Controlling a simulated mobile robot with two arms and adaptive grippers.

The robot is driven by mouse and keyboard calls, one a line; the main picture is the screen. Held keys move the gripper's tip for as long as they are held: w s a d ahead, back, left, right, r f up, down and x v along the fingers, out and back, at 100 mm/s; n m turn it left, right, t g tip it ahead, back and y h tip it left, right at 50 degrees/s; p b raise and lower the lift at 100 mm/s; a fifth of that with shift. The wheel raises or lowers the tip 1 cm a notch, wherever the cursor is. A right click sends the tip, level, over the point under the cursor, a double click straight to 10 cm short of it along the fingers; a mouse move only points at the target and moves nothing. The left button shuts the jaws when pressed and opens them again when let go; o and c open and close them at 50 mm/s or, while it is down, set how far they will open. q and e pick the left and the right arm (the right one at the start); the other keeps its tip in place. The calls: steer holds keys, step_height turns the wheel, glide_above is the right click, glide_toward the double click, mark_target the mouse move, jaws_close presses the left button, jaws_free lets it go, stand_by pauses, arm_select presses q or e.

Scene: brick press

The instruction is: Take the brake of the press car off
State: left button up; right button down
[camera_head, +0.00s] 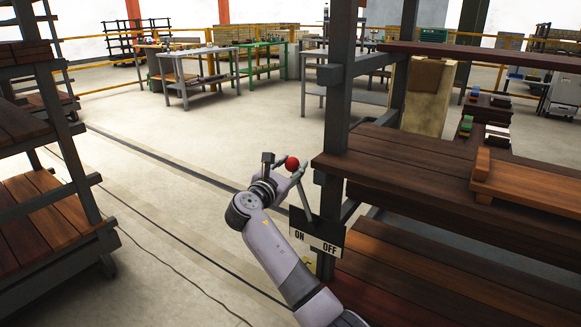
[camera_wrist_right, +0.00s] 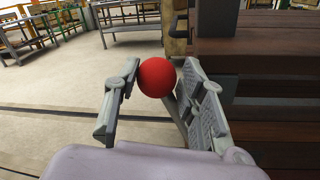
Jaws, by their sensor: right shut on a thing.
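The brake lever (camera_head: 304,198) of the press car stands on a dark plate (camera_head: 318,238) marked ON at left and OFF at right. The lever leans a little left, toward the ON side. Its red ball knob (camera_head: 291,163) is at the top. My right gripper (camera_head: 284,169) is shut on the knob. In the right wrist view, the red knob (camera_wrist_right: 156,77) sits between the two fingers. Part of the lever below the knob is hidden by a finger. My left gripper is out of view.
The car's dark post (camera_head: 336,110) and wooden shelf (camera_head: 400,165) stand close to the right of my gripper. Another rack with wooden shelves (camera_head: 38,190) stands at the left. The floor (camera_head: 170,165) between them is clear, with rails along it.

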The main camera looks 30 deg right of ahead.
steer(key=shift+a, duration=0.15)
